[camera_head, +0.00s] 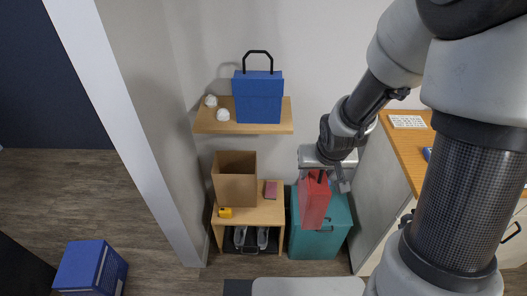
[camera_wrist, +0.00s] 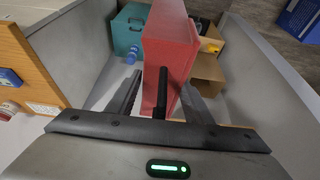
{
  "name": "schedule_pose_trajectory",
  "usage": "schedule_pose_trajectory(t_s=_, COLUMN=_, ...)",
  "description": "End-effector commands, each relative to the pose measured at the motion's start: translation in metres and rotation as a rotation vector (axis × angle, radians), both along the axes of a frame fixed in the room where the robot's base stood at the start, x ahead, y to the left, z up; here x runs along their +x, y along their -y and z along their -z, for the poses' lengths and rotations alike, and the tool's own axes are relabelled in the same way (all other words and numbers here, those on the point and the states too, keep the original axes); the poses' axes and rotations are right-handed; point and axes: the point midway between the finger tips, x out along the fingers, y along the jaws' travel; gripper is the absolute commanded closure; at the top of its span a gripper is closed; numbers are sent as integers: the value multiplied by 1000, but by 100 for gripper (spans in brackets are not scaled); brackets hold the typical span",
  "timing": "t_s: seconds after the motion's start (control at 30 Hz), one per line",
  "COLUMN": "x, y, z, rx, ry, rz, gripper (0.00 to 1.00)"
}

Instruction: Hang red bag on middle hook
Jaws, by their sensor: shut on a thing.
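The red bag (camera_head: 313,203) hangs upright below my gripper (camera_head: 328,176), in front of the teal cabinet in the head view. In the wrist view the red bag (camera_wrist: 172,45) lies just beyond the fingers, and its black handle passes between them. My gripper (camera_wrist: 163,92) is shut on the handle. I cannot make out the middle hook in either view; my arm covers much of the right wall.
A blue bag (camera_head: 258,97) stands on a wooden wall shelf (camera_head: 213,125) beside small white objects. Below are a brown box (camera_head: 235,185) on a wooden bench (camera_head: 262,212) and a teal cabinet (camera_head: 342,222). A wooden counter (camera_head: 405,150) is at right. A blue crate (camera_head: 85,270) is on the floor.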

Motion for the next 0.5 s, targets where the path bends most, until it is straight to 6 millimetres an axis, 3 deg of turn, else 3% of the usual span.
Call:
schedule_pose_trajectory(t_s=0.17, x=2, y=-1, z=16, rx=1, ry=-3, rz=-49, gripper=99)
schedule_pose_trajectory(t_s=0.27, x=5, y=-6, z=44, rx=5, ry=-7, rz=-144, gripper=99)
schedule_pose_trajectory(t_s=0.5, x=18, y=-44, z=165, rx=15, ry=-4, rz=-653, gripper=99)
